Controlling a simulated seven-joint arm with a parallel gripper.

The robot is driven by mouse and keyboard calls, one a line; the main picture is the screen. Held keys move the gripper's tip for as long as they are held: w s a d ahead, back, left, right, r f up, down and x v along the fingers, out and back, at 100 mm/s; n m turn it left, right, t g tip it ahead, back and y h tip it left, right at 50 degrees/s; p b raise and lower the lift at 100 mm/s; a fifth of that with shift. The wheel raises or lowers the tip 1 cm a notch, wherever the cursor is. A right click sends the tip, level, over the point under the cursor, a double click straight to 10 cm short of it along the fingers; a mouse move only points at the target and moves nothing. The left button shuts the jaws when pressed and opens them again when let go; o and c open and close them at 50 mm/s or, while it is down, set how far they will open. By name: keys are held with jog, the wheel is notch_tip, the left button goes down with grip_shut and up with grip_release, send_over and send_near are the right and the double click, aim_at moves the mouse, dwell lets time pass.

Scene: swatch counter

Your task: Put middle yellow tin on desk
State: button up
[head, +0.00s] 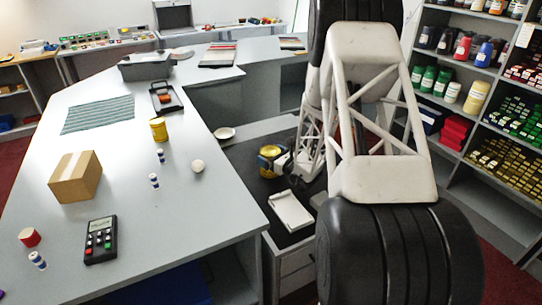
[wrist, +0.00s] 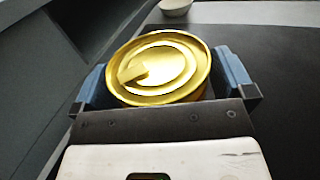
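A yellow tin (wrist: 165,65) with a round, shiny gold lid sits between the blue finger pads of my gripper (wrist: 163,80) in the wrist view. The pads flank it on both sides, with no clear gap. In the head view this tin (head: 268,163) is at the dark lower counter (head: 248,190), upright, partly covered by my gripper (head: 273,155). I cannot tell whether its base touches the surface. Another yellow tin (head: 158,130) stands on the grey desk (head: 125,165) to the left.
The desk holds a cardboard box (head: 75,177), a card terminal (head: 101,240), a striped cloth (head: 98,115) and small pieces. Its raised edge borders the lower counter. Shelves stand at right.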

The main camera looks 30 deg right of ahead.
jog(key=shift+r, duration=0.15)
jog(key=shift+s, duration=0.15)
jog(key=v, duration=1.1)
jog(key=shift+s+d, duration=0.15)
jog(key=shift+s, duration=0.15)
jog(key=shift+r, duration=0.1)
dwell(0.5)
